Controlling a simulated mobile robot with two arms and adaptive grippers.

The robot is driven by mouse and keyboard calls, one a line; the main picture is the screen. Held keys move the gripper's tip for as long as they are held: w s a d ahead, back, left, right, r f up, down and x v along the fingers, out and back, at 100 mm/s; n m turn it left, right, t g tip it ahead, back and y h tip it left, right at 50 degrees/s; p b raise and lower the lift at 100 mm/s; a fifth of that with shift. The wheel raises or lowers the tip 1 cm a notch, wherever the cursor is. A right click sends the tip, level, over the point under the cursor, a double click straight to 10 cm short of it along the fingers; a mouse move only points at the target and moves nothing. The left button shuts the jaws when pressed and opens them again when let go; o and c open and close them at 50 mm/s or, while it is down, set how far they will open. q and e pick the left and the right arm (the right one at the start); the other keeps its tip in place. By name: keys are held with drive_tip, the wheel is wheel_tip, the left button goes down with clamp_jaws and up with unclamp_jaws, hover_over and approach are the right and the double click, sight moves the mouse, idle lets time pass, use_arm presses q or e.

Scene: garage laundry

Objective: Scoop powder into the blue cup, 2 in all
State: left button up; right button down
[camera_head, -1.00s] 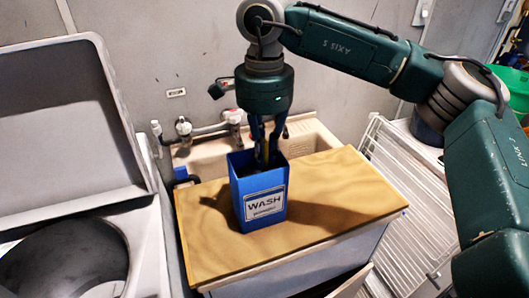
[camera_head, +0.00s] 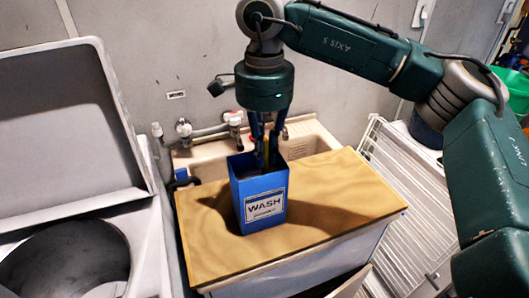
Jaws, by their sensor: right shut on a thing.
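A blue open-topped box (camera_head: 264,207) labelled WASH stands upright on a wooden board. My right gripper (camera_head: 266,160) points straight down over it, with its fingertips at the box's mouth. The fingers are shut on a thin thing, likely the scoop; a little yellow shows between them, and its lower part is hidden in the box. No powder can be made out inside. A dark blue round vessel (camera_head: 425,132) shows partly behind my right arm; I cannot tell whether it is the blue cup. My left gripper is not in view.
The wooden board (camera_head: 340,200) has bare room right of the box. A sink (camera_head: 310,143) with taps (camera_head: 234,119) lies behind it. An open-lidded washer (camera_head: 145,225) stands left. A white wire rack (camera_head: 400,215) stands right. A green tub (camera_head: 518,93) is at far right.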

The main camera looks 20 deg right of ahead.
drive_tip(key=shift+r+p, duration=4.25)
drive_tip(key=shift+r, duration=2)
drive_tip(key=shift+f, duration=0.1)
